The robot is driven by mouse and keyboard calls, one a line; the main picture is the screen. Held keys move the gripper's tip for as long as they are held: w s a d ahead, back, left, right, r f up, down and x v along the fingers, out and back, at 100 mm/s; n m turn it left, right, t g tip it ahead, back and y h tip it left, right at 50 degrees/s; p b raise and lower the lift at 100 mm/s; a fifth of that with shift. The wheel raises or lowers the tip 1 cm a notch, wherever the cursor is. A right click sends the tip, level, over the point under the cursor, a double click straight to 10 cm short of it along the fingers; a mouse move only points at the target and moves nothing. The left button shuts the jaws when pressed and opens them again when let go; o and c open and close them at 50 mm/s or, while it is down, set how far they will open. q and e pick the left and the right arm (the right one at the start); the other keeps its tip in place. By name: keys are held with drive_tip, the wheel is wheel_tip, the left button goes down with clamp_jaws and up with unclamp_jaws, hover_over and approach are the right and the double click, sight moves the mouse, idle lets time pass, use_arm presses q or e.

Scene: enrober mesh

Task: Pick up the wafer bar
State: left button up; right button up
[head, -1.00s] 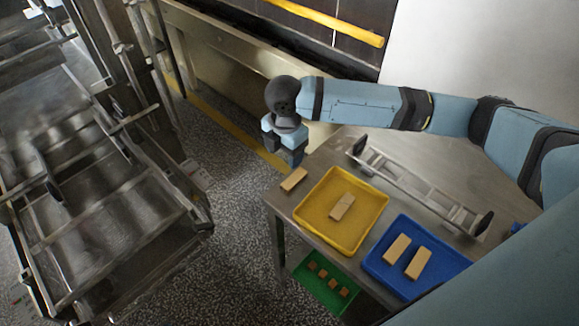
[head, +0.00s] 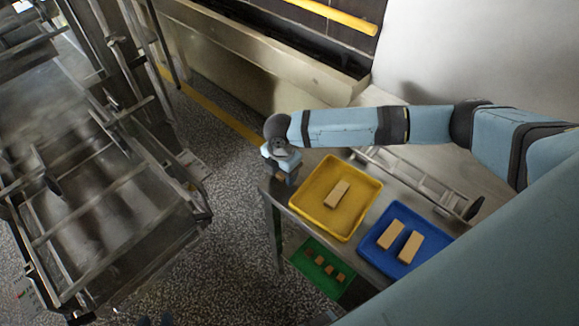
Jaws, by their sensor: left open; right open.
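A tan wafer bar (head: 281,179) lies on the steel table's left corner, left of the yellow tray; my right gripper hides most of it. My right gripper (head: 283,177) points down over this bar, its jaws open. I cannot tell whether the fingers touch it. Small bluish parts at the bottom edge look like the tips of my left gripper (head: 156,320), open and far from the bars.
A metal rack-like frame (head: 415,182) lies on the table behind the trays. A green tray (head: 306,259) with several small brown pieces is lower down, under the table's front. A large steel machine (head: 100,230) stands at the left, with speckled floor between.

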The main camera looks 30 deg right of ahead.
drive_tip(key=shift+f, duration=0.45)
drive_tip(key=shift+c, duration=0.4)
drive_tip(key=c, duration=0.7)
drive_tip(key=shift+c, duration=0.2)
drive_tip(key=shift+r, duration=0.2)
